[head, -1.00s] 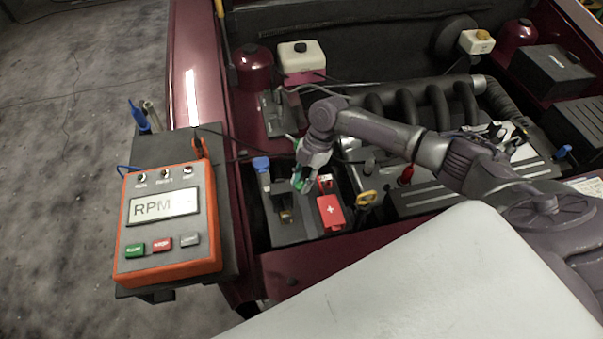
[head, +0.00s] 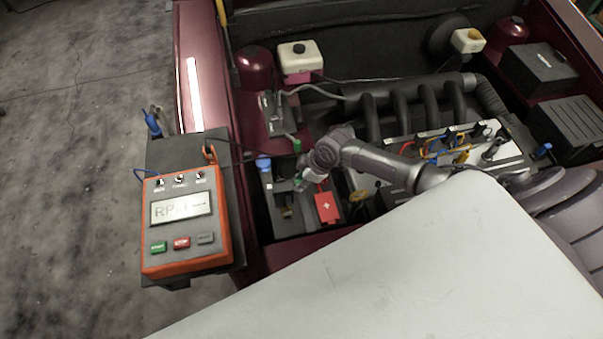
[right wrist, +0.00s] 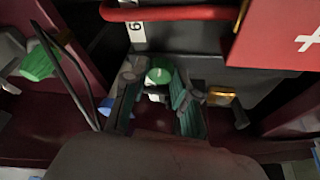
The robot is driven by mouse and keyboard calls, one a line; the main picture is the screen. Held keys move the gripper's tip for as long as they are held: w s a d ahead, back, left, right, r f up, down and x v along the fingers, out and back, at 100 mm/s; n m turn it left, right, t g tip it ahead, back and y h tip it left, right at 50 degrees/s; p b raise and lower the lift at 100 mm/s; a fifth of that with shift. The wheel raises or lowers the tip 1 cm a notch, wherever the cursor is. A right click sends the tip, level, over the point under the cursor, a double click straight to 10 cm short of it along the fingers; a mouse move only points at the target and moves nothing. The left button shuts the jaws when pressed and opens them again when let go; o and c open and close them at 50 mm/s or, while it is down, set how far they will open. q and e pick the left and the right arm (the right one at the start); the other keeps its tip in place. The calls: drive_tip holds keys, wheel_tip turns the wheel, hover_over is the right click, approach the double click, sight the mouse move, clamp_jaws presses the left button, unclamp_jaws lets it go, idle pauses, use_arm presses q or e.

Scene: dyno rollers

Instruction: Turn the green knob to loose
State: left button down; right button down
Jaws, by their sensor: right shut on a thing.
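The green knob (right wrist: 158,72) shows between the two fingers of my right gripper (right wrist: 157,88) in the right wrist view. The fingers are closed around it, one on each side. In the head view my right gripper (head: 304,178) points down at the battery's back edge, and a bit of green (head: 299,183) shows at its tips. The wrist hides most of the knob there. A second green part (right wrist: 38,63) stands apart at the left of the wrist view. I cannot read any mark for loose. My left gripper is not in view.
The battery (head: 292,222) with a red plus cover (head: 327,207) lies below my right gripper. A black cable (right wrist: 66,75) runs close to the left finger. An orange RPM tester (head: 185,235) sits on the left. The engine (head: 430,110) fills the right.

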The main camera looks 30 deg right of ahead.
drive_tip(key=m+p, duration=0.1)
drive_tip(key=m+h+p, duration=0.1)
drive_tip(key=m+p, duration=0.1)
drive_tip(key=m+t+p, duration=0.1)
drive_tip(key=shift+a+r+m, duration=0.15)
drive_tip(key=shift+r+m, duration=0.1)
drive_tip(key=shift+m, duration=0.05)
drive_tip(key=shift+f+m+t+h+p, duration=0.15)
drive_tip(key=shift+m+t+h+p, duration=0.15)
drive_tip(key=shift+m+h+p, duration=0.95)
drive_tip(key=shift+m+y, duration=0.35)
drive_tip(key=shift+m, duration=0.2)
drive_tip(key=c, duration=0.9)
unclamp_jaws()
drive_tip(key=shift+s+f, duration=0.1)
drive_tip(key=v, duration=0.8)
